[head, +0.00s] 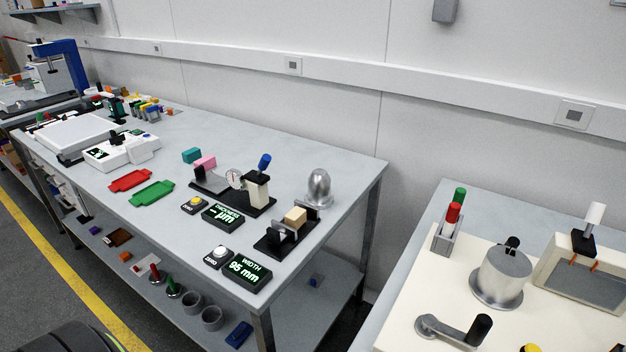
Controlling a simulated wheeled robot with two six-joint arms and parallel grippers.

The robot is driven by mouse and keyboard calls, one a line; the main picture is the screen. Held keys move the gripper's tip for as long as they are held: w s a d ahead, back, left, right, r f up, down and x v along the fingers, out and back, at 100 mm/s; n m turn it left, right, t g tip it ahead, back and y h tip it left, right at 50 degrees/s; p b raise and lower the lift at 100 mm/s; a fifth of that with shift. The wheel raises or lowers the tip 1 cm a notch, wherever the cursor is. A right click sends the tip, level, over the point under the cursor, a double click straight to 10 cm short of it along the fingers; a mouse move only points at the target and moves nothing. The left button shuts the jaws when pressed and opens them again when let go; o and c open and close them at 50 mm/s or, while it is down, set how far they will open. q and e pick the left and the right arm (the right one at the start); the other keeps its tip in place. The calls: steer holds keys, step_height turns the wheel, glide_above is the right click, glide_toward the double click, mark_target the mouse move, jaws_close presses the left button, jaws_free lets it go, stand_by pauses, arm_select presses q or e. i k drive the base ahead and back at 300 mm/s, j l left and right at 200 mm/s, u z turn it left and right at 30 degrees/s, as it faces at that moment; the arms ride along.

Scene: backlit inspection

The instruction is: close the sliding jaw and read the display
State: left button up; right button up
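The width gauge (268,246) stands near the right end of the grey bench, a black base with upright jaws. A light wooden block (295,217) sits at the gauge; whether both jaws touch it is too small to tell. The width display (247,272) in front reads "WIDTH 95 mm" in green. A zero box with a pale button (219,256) is beside it. Neither of my grippers is in view.
A thickness display (222,215) showing a dash and "µm" lies behind, by a blue-handled gauge (262,163). A metal dome (318,188) stands near the bench's right edge. A gap separates the right-hand table (405,300).

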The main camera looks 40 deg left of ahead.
mark_target(279, 232)
steer(key=u, duration=1.3)
